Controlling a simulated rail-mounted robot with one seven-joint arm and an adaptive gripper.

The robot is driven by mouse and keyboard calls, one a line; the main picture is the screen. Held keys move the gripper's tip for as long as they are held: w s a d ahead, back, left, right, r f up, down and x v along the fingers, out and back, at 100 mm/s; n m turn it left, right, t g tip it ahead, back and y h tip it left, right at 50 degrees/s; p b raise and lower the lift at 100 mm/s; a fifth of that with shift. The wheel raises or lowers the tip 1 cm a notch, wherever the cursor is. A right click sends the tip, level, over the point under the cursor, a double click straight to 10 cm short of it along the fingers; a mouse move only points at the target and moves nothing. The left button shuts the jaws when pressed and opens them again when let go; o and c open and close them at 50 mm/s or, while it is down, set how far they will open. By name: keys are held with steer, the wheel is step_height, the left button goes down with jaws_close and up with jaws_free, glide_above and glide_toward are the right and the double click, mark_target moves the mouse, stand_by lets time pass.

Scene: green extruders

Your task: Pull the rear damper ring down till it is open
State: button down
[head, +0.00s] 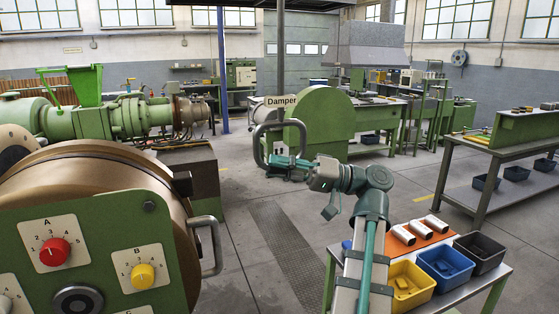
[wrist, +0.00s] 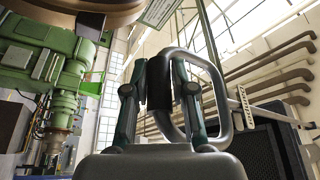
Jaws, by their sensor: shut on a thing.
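The damper ring (head: 257,143) is a grey metal loop hanging at the foot of a thin vertical rod, beside a sign reading "Damper" (head: 281,101). My gripper (head: 280,161) reaches it from the right in the head view and is shut on the ring's lower part. In the wrist view the ring (wrist: 222,98) loops up and to the right, and my gripper (wrist: 160,82) has one finger on each side of its dark section. The fingers hide part of the ring there.
A large brown drum machine with a green knob panel (head: 103,255) fills the near left. A side table with a yellow bin (head: 410,284) and a blue bin (head: 445,268) stands at the lower right. Open floor (head: 240,245) lies between them.

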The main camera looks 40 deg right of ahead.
steer(key=shift+f, duration=0.4)
steer(key=c, duration=1.4)
jaws_free()
steer(key=shift+s, duration=0.1)
steer(key=o, duration=0.4)
steer(key=shift+d, duration=0.15)
steer(key=shift+s+d, duration=0.15)
steer(key=shift+d, duration=0.05)
steer(key=v, duration=1.1)
steer(key=shift+s+f, duration=0.1)
steer(key=shift+s, duration=0.05)
